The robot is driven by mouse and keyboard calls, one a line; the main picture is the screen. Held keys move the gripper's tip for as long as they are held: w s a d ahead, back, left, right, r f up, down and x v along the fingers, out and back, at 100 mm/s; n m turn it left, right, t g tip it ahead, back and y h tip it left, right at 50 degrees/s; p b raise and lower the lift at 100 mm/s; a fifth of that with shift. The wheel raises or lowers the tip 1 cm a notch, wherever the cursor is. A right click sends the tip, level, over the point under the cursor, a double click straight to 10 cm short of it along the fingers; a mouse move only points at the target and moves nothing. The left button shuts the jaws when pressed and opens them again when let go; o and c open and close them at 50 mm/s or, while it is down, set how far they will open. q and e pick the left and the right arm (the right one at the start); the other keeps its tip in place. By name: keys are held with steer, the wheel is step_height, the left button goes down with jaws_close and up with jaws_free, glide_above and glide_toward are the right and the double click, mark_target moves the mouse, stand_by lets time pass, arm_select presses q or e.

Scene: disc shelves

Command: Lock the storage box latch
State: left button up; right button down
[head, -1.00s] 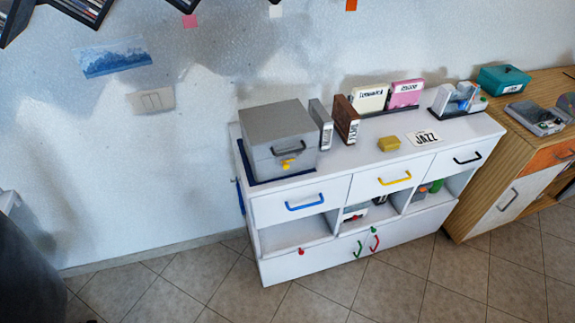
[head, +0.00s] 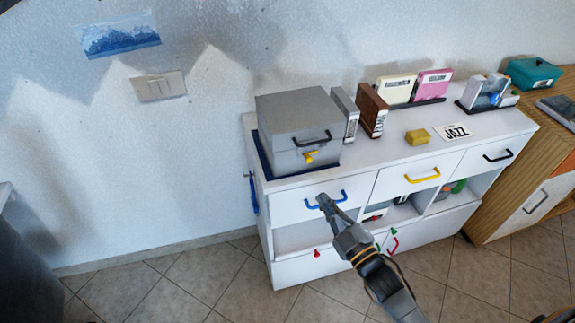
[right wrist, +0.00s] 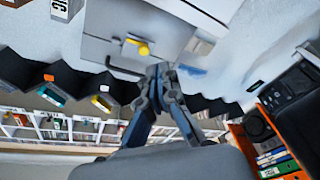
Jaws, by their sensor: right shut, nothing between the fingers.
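A grey storage box (head: 300,122) stands on a dark blue mat at the left end of the white cabinet top. Its front carries a dark handle (head: 312,138) and, below it, a yellow latch (head: 311,156). In the right wrist view the box front (right wrist: 115,28) and yellow latch (right wrist: 143,48) lie ahead of the fingers. My right gripper (head: 324,200) is shut and empty, in front of the cabinet, below the latch and apart from it in the head view. It also shows in the right wrist view (right wrist: 158,72). My left gripper is not in view.
The white cabinet (head: 385,150) has drawers with blue, yellow and black handles. Upright cases, a yellow block (head: 418,137) and a JAZZ card (head: 453,132) lie right of the box. A wooden cabinet (head: 520,200) stands at the right. The floor in front is clear.

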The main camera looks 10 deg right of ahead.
steer(key=shift+n+t+y, duration=0.6)
steer(key=shift+n+y, duration=0.1)
steer(key=shift+y, duration=0.1)
steer(key=r, duration=0.1)
steer(key=a+r, duration=0.1)
steer(key=r, duration=0.3)
steer(key=shift+w+a+r, duration=0.1)
steer(key=shift+a, duration=0.25)
steer(key=p+x, duration=0.2)
steer(key=x, duration=0.8)
steer(key=shift+w+r, duration=0.15)
steer(key=shift+d+f, duration=0.9)
steer(key=shift+f, duration=0.25)
steer(key=shift+d+f, duration=0.5)
steer(key=shift+d, duration=0.05)
steer(key=shift+d, duration=0.1)
